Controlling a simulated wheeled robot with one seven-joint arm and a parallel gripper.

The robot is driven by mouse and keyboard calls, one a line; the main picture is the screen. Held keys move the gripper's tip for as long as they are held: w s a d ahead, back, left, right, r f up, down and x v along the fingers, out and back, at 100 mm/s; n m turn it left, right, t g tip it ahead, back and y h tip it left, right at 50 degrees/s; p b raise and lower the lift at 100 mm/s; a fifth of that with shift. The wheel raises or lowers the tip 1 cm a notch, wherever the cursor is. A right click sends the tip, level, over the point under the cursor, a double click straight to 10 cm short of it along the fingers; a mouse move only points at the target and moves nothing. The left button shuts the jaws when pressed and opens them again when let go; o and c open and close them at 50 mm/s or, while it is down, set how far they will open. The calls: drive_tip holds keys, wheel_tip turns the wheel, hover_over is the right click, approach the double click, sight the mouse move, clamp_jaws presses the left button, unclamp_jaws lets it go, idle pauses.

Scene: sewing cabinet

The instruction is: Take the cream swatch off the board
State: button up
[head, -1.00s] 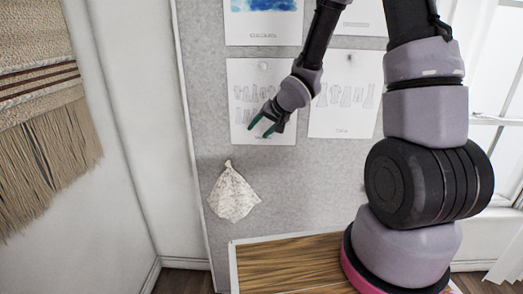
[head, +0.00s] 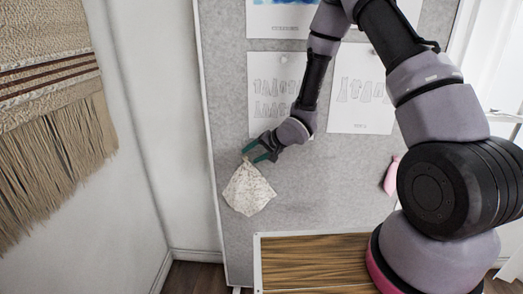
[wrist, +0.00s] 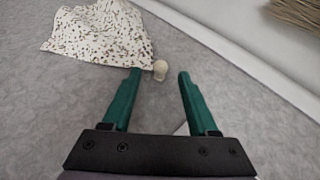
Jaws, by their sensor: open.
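The cream swatch (head: 248,191), a speckled piece of cloth, hangs by its top corner on the grey board (head: 315,190). My gripper (head: 252,154) is at the top corner of the swatch in the head view. Nothing is held.
Paper sheets with garment drawings (head: 361,92) are on the board above and right. A pink swatch (head: 391,176) hangs at the right, partly behind my arm. A wooden-topped surface (head: 310,262) lies below. A fringed wall hanging (head: 50,130) is at the left.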

drive_tip(key=shift+x, duration=0.85)
drive_tip(key=shift+c, duration=0.3)
clamp_jaws()
drive_tip(key=shift+s, duration=0.1)
drive_tip(key=shift+s+a, duration=0.2)
drive_tip(key=shift+s, duration=0.8)
drive_tip(key=shift+s, duration=0.1)
drive_tip(key=shift+s, duration=0.3)
